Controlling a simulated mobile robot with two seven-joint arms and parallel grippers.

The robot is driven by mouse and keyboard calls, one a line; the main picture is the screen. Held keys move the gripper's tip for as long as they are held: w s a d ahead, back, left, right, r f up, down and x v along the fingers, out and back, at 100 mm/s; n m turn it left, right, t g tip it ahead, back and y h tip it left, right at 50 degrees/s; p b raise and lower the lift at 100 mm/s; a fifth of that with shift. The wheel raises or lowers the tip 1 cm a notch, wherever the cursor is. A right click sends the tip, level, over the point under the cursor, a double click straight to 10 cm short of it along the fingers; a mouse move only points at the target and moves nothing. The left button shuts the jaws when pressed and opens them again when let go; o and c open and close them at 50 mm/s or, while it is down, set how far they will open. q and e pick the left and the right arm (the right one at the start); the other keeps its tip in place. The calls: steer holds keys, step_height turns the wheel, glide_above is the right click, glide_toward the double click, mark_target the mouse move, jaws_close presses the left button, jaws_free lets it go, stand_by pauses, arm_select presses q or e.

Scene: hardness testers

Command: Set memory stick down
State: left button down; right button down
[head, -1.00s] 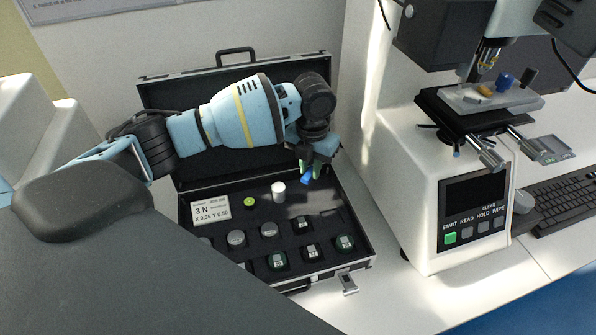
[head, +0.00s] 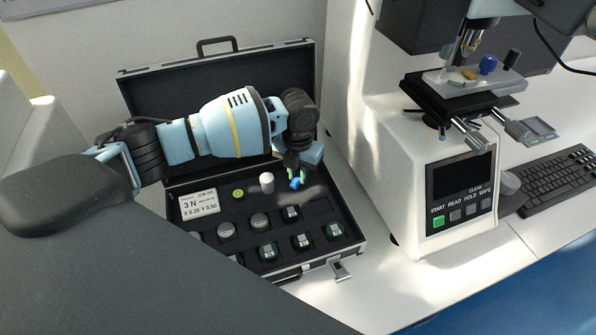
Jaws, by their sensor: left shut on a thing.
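My left gripper (head: 297,175) is over the back right part of the open black case (head: 356,243), pointing down. My right gripper is not in view.
White table shows in front.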

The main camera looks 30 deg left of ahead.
mark_target(298, 177)
arm_select(q)
steer(key=shift+f, duration=0.2)
steer(key=c, duration=1.3)
jaws_free()
steer(key=shift+r, duration=0.15)
step_height(298, 177, up, 12)
steer(key=shift+p, duration=0.3)
